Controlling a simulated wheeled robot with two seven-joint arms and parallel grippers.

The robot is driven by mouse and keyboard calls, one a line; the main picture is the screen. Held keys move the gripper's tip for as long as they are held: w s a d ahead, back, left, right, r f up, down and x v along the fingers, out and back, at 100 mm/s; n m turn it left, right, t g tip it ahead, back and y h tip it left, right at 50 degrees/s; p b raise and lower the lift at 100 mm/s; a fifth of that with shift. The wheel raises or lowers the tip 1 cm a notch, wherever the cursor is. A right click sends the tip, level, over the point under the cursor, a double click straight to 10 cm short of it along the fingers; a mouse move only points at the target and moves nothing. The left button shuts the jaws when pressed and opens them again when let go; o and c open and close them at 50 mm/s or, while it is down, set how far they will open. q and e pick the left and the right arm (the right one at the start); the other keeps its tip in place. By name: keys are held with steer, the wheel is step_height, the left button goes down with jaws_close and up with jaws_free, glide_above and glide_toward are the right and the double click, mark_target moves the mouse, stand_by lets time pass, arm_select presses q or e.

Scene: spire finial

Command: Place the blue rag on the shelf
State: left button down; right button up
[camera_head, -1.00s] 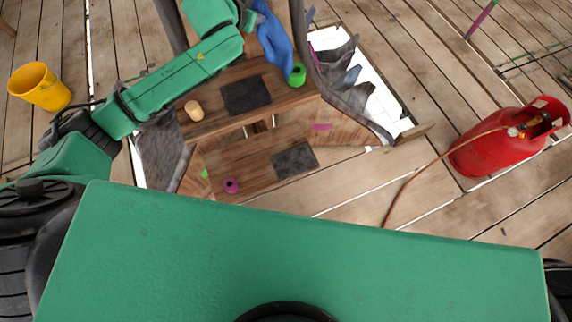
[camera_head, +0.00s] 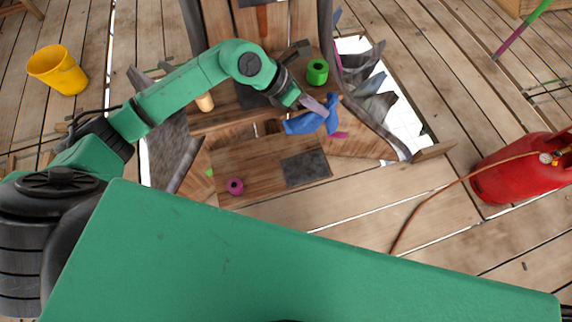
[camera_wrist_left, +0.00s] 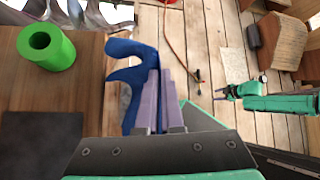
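The blue rag (camera_head: 303,124) hangs from my left gripper (camera_head: 318,104), whose fingers are shut on it. In the left wrist view the rag (camera_wrist_left: 128,82) bunches beside the pale purple fingers (camera_wrist_left: 163,90). The wooden shelf unit has an upper board (camera_head: 218,121) and a lower board (camera_head: 245,165), each with a dark square. In the head view the rag appears over the front right of the unit; its exact height is unclear. My right gripper (camera_wrist_left: 226,92) shows small in the left wrist view, away from the rag; its opening is unclear.
A green ring (camera_head: 317,71) and a tan cylinder (camera_head: 205,102) stand on the upper board. A magenta ring (camera_head: 235,186) is on the lower board. Jagged grey sheets (camera_head: 375,107) flank the unit.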

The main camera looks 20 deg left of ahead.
arm_select(q)
steer(key=a+f+m+y+b, duration=0.1)
steer(key=a+f+y+b, duration=0.1)
steer(key=f, duration=0.7)
steer(key=s+a+f+m+g+y+b, duration=0.1)
steer(key=a+f+y+b, duration=0.2)
steer(key=f, duration=0.6)
steer(key=a+b, duration=0.2)
steer(key=a, duration=0.1)
steer(key=shift+s, duration=0.1)
steer(key=shift+d, duration=0.15)
